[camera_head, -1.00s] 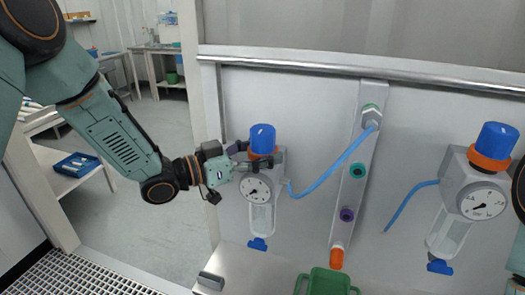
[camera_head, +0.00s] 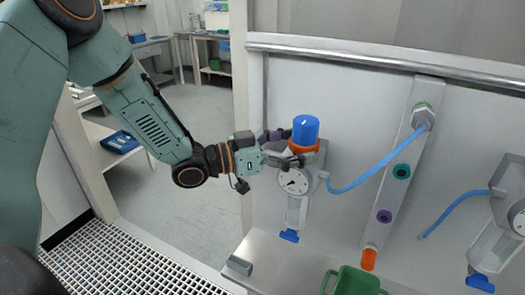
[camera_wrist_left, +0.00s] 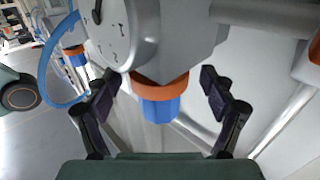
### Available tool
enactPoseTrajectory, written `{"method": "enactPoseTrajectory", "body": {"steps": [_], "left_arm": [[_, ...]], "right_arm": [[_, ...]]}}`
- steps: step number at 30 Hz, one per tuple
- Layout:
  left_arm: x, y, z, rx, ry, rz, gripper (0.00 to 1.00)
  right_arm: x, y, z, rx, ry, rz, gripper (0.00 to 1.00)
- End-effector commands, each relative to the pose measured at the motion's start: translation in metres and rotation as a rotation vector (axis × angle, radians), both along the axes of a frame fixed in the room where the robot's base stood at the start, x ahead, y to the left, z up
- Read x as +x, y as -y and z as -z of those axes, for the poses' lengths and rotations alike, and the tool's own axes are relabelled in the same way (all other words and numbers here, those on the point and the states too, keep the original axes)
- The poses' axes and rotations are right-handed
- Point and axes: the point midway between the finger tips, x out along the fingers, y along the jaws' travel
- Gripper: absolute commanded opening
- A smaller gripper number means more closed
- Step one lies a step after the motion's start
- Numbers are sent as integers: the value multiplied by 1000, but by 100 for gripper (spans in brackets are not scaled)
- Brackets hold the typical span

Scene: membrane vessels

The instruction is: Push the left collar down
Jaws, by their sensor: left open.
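The left vessel (camera_head: 299,208) is mounted on the grey panel, with a round gauge, a blue knob (camera_head: 306,129) on top and an orange collar (camera_head: 319,147) just under the knob. My left gripper (camera_head: 289,148) reaches in from the left at collar height; its fingers partly hide the collar. In the left wrist view the picture is upside down: the collar (camera_wrist_left: 160,86) and knob (camera_wrist_left: 160,109) lie between the two spread fingers (camera_wrist_left: 163,110), with a visible gap on each side. The gripper is open and holds nothing. My right gripper is out of view.
A blue hose (camera_head: 365,176) runs from the left vessel to a slanted strip with coloured ports (camera_head: 402,171). A second vessel (camera_head: 494,246) is cut off at right. A green container (camera_head: 354,282) stands below. A metal rail (camera_head: 380,60) crosses above.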

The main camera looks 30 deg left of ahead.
Motion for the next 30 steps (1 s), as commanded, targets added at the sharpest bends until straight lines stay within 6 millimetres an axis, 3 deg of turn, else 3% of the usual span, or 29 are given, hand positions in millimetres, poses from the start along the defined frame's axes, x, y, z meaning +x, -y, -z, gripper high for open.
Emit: {"method": "enactPoseTrajectory", "body": {"steps": [12,30], "left_arm": [[-29,-32,-1,-4,0,-4,83],[-58,-61,-2,-6,0,4,83]], "right_arm": [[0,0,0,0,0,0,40],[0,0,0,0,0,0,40]]}}
